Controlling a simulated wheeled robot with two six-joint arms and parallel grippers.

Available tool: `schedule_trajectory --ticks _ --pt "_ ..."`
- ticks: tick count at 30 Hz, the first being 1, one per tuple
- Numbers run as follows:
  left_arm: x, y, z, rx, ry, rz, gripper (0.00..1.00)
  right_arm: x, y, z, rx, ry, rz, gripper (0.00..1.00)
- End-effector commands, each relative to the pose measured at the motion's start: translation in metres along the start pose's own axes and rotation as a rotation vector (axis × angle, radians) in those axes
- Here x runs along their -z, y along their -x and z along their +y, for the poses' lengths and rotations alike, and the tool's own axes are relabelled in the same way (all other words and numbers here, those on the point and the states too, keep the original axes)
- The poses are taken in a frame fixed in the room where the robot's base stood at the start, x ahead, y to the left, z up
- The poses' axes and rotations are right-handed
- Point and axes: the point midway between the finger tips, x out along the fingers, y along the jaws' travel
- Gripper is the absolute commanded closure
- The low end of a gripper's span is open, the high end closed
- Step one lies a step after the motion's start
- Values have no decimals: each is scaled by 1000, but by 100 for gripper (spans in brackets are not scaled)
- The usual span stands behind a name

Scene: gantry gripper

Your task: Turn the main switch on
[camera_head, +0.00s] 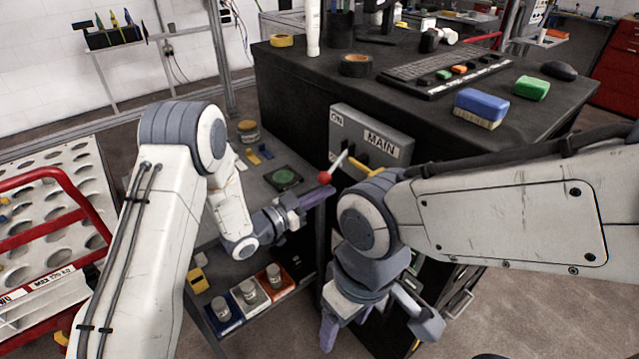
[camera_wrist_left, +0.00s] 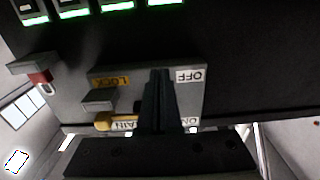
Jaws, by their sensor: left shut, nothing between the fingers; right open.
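The main switch is a grey box (camera_head: 372,138) marked ON and MAIN, on the side of the black cabinet. Its lever (camera_head: 340,159) slants down and outward and ends in a red ball (camera_head: 324,178). My left gripper (camera_head: 326,191) is shut and empty, its fingers just below the red ball; I cannot tell if they touch it. In the left wrist view the shut fingers (camera_wrist_left: 160,88) lie in front of the box (camera_wrist_left: 140,85), beside its OFF label; the lever is not made out there. My right gripper (camera_head: 346,325) is open and low, in front of the cabinet.
A yellow part (camera_wrist_left: 102,121) is on the switch box beside the LOCK label. A red padlock (camera_wrist_left: 40,78) hangs nearby. The cabinet top (camera_head: 300,65) holds a keyboard (camera_head: 445,67), a blue sponge (camera_head: 480,103) and tape. A shelf (camera_head: 255,178) with jars stands left of the cabinet.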

Motion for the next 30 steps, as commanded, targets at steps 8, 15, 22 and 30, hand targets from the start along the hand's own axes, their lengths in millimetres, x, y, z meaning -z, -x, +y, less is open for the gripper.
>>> schedule_trajectory --ticks 8,15,22,30 --pt "23 0 0 0 -1 1 100 1 16 -1 0 0 0 32" --pt "41 -1 0 -1 -2 4 100 2 28 -2 0 0 0 32" --pt "57 -1 0 -1 -2 4 100 2 39 -3 0 0 0 32" --pt "75 0 0 -1 -2 2 100 3 52 -4 0 0 0 32"
